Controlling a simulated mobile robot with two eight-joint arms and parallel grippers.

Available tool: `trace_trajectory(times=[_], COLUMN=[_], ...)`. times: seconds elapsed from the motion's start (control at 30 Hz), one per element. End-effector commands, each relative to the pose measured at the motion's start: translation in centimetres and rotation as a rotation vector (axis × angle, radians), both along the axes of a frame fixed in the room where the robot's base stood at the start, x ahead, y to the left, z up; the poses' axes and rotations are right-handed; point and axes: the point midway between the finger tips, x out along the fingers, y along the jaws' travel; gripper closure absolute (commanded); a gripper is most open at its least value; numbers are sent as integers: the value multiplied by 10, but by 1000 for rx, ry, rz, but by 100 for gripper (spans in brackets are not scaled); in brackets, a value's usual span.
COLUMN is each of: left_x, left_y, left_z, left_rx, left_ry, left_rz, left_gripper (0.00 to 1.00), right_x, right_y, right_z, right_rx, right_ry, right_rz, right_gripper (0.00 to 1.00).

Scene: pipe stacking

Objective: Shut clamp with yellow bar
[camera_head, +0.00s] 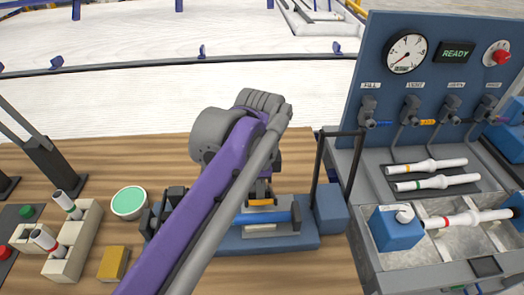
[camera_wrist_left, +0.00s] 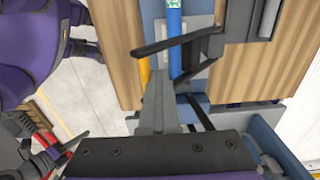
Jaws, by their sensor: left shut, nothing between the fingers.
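The clamp is a blue base (camera_head: 290,242) on the wooden table with a blue tube (camera_head: 278,217) lying along it. A yellow-orange bar (camera_head: 261,202) shows just above the tube, under my left gripper (camera_head: 261,187). My left gripper is shut and empty, pointing down close over the bar; contact is unclear. A black frame (camera_head: 343,134) stands raised at the clamp's right end. In the left wrist view the blue tube (camera_wrist_left: 174,35) and a yellow bar (camera_wrist_left: 145,72) show beside the dark fingers. My purple arm hides part of the clamp. My right gripper may show at the wrist view's lower left, its jaws unclear.
A blue panel (camera_head: 440,30) with a gauge and a READY display stands over a grey tray of pipes at right. A green-topped bowl (camera_head: 129,202), a yellow block (camera_head: 113,264) and a cream pipe holder (camera_head: 75,240) sit at left. The table's near middle is hidden by my arm.

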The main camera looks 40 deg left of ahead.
Motion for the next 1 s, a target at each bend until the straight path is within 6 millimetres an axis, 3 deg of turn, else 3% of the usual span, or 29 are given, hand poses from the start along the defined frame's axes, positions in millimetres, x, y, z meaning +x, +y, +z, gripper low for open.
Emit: trace_trajectory(times=[0.53,1.0], left_x=[-8,-22], left_y=[-7,-19], left_z=[-6,-22], left_rx=[-5,-7], left_ry=[5,7], left_rz=[-1,-1], left_gripper=[100,100], right_x=[-1,-3], right_y=[0,0], right_z=[-3,-11], right_rx=[0,0], right_ry=[1,5], right_rz=[0,0], right_gripper=[100,100])
